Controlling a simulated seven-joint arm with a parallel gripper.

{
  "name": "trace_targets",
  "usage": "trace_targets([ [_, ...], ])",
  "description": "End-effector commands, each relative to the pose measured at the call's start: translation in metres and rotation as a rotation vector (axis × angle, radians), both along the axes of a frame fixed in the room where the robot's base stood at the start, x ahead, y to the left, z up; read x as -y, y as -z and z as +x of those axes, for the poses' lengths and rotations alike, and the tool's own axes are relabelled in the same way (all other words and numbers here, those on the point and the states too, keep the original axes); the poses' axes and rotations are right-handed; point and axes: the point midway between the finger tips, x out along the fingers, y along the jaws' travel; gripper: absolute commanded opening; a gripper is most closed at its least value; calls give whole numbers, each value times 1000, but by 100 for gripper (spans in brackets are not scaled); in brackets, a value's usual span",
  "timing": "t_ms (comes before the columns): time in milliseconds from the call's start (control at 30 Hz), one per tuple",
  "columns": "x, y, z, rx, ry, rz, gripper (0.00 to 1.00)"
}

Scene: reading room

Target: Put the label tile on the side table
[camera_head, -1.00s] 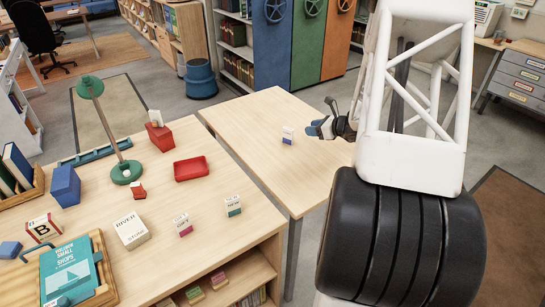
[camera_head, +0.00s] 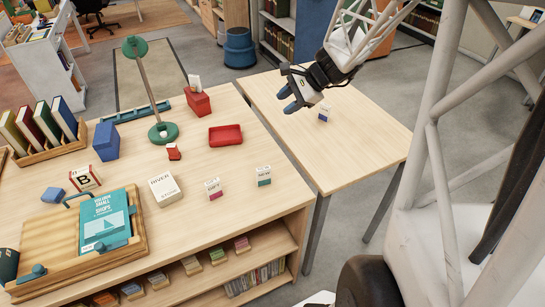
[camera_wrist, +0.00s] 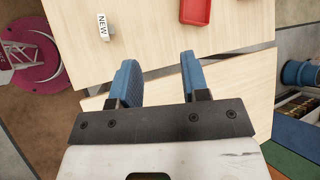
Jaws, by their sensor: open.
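Three small label tiles show in the head view. One with a blue base (camera_head: 324,114) stands on the side table (camera_head: 365,150). One with a pink base (camera_head: 213,189) and one with a green base (camera_head: 263,176) stand near the right front of the desk (camera_head: 190,230). The green-based one shows in the wrist view as the "NEW" tile (camera_wrist: 104,26), ahead of my fingers and to the left. My gripper (camera_head: 287,99) is open and empty, above the side table near the desk edge, left of the blue-based tile. Its fingers (camera_wrist: 158,75) are apart, with nothing between them.
On the desk are a red tray (camera_head: 225,134), a green lamp (camera_head: 164,132), a red card box (camera_head: 199,103), a white block (camera_head: 164,189) and a book (camera_head: 105,222) on a wooden stand. A narrow gap separates the desk from the side table. Most of the side table is bare.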

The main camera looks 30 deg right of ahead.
Motion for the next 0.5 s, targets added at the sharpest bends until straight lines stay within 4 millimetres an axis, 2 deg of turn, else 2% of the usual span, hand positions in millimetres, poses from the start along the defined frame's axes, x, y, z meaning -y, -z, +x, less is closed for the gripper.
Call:
trace_targets([
  [33,-17,-8,-9,13,-61,-42,42],
  [200,-63,-26,-45,46,-265,-187,42],
  [500,-122,-50,-113,122,-620,-443,42],
])
